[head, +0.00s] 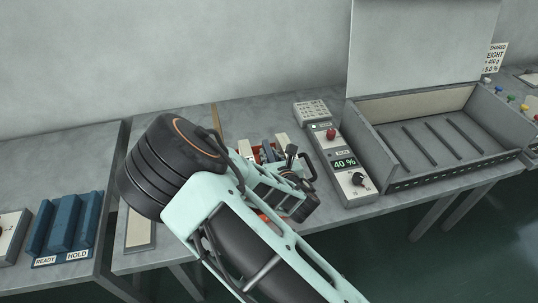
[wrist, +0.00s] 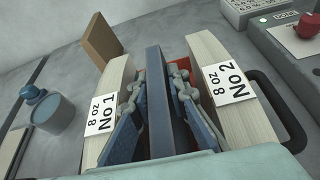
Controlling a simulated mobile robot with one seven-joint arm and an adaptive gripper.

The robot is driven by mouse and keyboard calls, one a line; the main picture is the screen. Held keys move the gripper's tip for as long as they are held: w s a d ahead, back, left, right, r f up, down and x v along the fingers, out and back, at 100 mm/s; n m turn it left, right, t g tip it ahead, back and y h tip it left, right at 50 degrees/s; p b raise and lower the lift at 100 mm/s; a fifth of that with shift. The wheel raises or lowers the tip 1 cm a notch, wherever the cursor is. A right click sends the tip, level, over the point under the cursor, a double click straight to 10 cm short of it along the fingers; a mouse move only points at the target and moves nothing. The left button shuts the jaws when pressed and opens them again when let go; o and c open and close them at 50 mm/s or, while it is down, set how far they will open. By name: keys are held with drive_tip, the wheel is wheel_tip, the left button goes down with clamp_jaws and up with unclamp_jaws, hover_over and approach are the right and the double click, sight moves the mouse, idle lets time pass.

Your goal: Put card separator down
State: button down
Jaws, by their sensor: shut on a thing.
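The card separator (wrist: 154,70) is a dark blue-grey upright plate in the wrist view. My gripper (wrist: 160,88) is shut on it, one blue finger on each side. It stands between two pale card stacks, labelled "8 oz No 1" (wrist: 118,78) on the left and "8 oz No 2" (wrist: 212,58) on the right. A red surface shows behind the fingers. I cannot tell whether the separator's lower edge touches anything. In the head view my arm hides much of this spot; the stack tops, such as the right one (head: 282,143), show beyond it.
A control box (head: 345,180) reading 40 % stands right of the stacks, beside a large grey tray (head: 450,178). A black handle (wrist: 285,105) is close to the right stack.

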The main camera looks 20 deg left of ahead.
drive_tip(key=shift+f, duration=0.3)
drive_tip(key=shift+r, duration=0.2)
drive_tip(key=shift+f, duration=0.1)
drive_tip(key=shift+f, duration=0.2)
drive_tip(key=c, duration=1.8)
unclamp_jaws()
drive_tip(key=shift+r, duration=0.1)
drive_tip(key=shift+c, duration=0.2)
drive_tip(key=shift+r, duration=0.1)
